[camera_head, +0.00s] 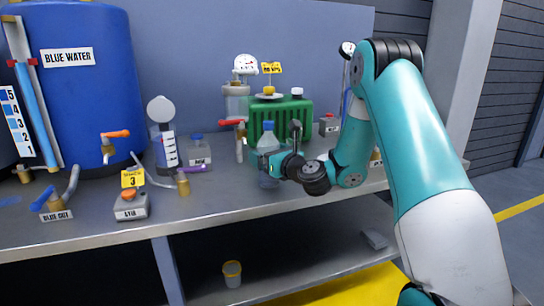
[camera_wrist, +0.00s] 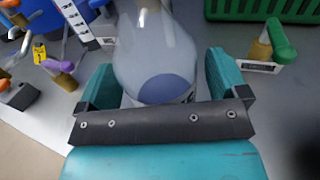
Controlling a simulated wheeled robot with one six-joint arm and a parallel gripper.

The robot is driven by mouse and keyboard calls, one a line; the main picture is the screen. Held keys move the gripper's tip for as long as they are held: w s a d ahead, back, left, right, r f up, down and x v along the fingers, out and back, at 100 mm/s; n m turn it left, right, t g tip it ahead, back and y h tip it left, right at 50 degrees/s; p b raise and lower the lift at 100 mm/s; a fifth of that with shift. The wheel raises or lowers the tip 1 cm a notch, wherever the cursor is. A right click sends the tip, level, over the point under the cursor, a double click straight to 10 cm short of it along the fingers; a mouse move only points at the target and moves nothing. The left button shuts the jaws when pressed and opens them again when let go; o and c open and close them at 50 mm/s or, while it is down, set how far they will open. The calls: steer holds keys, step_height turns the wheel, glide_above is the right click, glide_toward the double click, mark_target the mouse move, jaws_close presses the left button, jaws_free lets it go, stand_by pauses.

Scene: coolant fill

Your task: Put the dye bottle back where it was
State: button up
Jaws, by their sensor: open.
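A clear bottle (camera_head: 268,181) with a blue cap stands on the bench near the front of the green crate-like unit. I cannot read a label that says whether it is the dye bottle. My gripper (camera_head: 272,161) is open at this bottle, with its fingers at the bottle's sides. In the wrist view the bottle (camera_wrist: 155,50) fills the space between the two teal fingers, and a dark blue round patch shows low on it. A smaller bottle (camera_head: 199,153) with a blue cap and a white label stands farther left.
The green unit (camera_head: 302,113) stands just behind. A red-handled valve (camera_head: 240,145) is close to the bottle's left. A syringe-like cylinder (camera_head: 167,151), a grey box (camera_head: 130,207) and the blue water tank (camera_head: 85,105) stand left. The bench front (camera_head: 215,204) is clear.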

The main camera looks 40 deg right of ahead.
steer(key=s+b, duration=0.7)
steer(key=s, duration=0.4)
steer(key=s+a+f+n+g+y, duration=0.1)
steer(key=s+a+n+g+y, duration=0.25)
steer(key=a+n, duration=0.55)
steer(key=s+a+n+g+y, duration=0.3)
steer(key=a+n+g, duration=0.1)
steer(key=a+n, duration=0.4)
steer(key=s+a+f+n+g+y, duration=0.1)
steer(key=s+a+n+g+y, duration=0.25)
steer(key=a+n, duration=0.55)
steer(key=s+f+n+g+h, duration=0.2)
steer(key=s+n+g+h, duration=0.4)
steer(key=s+n, duration=0.9)
steer(key=shift+a+n+g, duration=0.25)
steer(key=shift+n+g, duration=0.25)
steer(key=shift+n, duration=0.4)
